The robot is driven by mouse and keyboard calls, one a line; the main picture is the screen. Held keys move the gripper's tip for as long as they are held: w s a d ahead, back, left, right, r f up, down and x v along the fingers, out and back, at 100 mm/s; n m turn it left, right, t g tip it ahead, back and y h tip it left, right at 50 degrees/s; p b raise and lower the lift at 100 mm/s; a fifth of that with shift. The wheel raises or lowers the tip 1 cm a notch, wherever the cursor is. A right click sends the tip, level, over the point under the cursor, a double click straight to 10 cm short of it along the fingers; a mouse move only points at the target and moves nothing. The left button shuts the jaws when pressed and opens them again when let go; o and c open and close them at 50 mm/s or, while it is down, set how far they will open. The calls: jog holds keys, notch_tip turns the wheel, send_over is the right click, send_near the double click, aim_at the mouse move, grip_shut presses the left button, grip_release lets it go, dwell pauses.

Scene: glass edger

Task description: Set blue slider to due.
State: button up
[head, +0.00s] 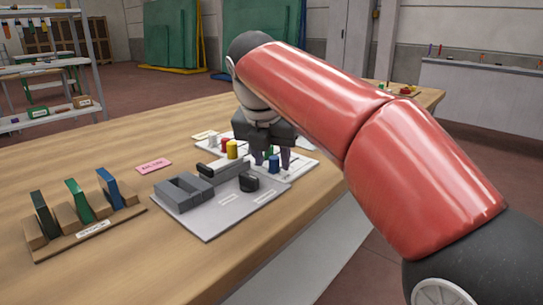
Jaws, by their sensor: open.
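The blue slider (274,164) looks like a short blue knob on a white board (300,168) near the table's right edge. A green knob (268,151) stands just behind it, partly hidden by my gripper. My gripper (271,160) points down over the board, open, with one finger to the left of the blue knob and one to the right. I cannot tell whether either finger touches it. The lettering on the board is too small to read, so the place marked due cannot be made out.
Yellow (232,149), red (225,144) and white (213,140) knobs stand left of my gripper. In front lies a grey plate (215,222) with grey blocks and a black knob (249,182). A wooden rack (90,236) stands front left. Bare table lies behind a pink label (154,165).

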jog(key=p+v, duration=0.2)
jog(key=v, duration=0.5)
jog(key=shift+s+r, duration=0.2)
jog(key=shift+r, duration=0.15)
jog(key=s+d+f+m, duration=0.1)
jog(key=d+m, duration=0.1)
jog(key=m, duration=0.1)
jog(key=s+d+f+m, duration=0.2)
jog(key=m, duration=0.1)
jog(key=s+d+f+m, duration=0.1)
jog(key=s+d+m, duration=0.1)
jog(key=m, duration=0.1)
jog(key=shift+d+f+t, duration=0.1)
jog(key=shift+f+t, duration=0.1)
jog(key=shift+t, duration=0.1)
jog(key=s+d+f+m, duration=0.6)
jog(key=f+m, duration=0.3)
jog(key=m, duration=0.3)
jog(key=s+d+f+m+y, duration=0.1)
jog(key=s+d+f+m, duration=0.6)
jog(key=f+m, duration=0.3)
jog(key=shift+s+m+t, duration=0.4)
jog(key=shift+s+m, duration=0.5)
jog(key=shift+m, duration=0.1)
jog(key=shift+f, duration=0.1)
